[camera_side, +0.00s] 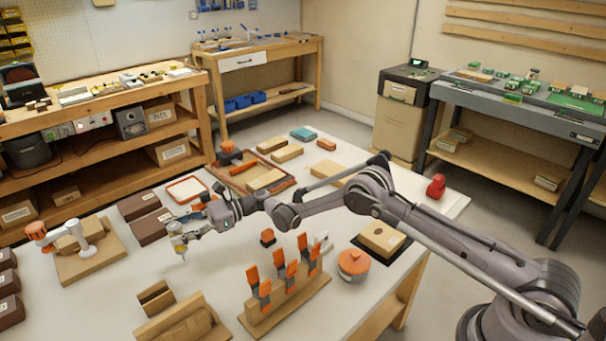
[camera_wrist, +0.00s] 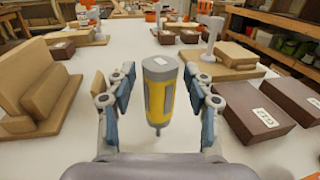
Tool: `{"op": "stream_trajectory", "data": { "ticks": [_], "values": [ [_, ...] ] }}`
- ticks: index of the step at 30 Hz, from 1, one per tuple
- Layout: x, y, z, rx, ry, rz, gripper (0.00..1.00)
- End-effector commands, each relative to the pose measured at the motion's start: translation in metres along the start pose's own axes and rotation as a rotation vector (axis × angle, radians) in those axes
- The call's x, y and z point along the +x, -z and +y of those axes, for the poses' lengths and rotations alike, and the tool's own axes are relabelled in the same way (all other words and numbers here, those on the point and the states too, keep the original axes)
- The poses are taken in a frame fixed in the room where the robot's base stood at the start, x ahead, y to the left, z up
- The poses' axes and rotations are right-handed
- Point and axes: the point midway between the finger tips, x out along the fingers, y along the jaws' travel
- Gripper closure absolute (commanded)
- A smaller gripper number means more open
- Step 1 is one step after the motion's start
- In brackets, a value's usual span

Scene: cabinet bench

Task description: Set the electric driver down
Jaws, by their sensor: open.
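The electric driver (camera_wrist: 158,88) is a yellow and grey cylinder with a thin bit pointing down. In the wrist view it is upright between the fingers of my gripper (camera_wrist: 158,90). The fingers are open, with a narrow gap showing on each side of the driver. In the side view the driver (camera_side: 178,242) is partly hidden by my gripper (camera_side: 186,230), over the white table (camera_side: 225,262). Its bit is close to the table top; I cannot tell whether it touches.
A wooden stand with an orange and white tool (camera_side: 75,242) is to the left. Dark brown boxes (camera_side: 150,226) lie behind. A wooden rack with orange-handled tools (camera_side: 285,290) and stepped wooden blocks (camera_side: 182,322) stand in front. Bare table surrounds the driver.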

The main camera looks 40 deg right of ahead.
Motion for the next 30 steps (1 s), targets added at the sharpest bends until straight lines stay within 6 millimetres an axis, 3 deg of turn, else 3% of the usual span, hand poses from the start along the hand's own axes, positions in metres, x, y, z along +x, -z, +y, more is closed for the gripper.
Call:
{"op": "stream_trajectory", "data": {
  "ticks": [15, 23, 26, 30],
  "values": [
    [-0.092, 0.001, -0.001, 0.000, 0.002, -0.001, 0.48],
    [-0.113, -0.002, -0.001, 0.003, 0.003, -0.004, 0.48],
    [-0.114, -0.020, -0.009, 0.027, 0.036, -0.029, 0.48],
    [-0.115, -0.081, -0.033, 0.129, 0.157, -0.120, 0.48]
  ]
}}
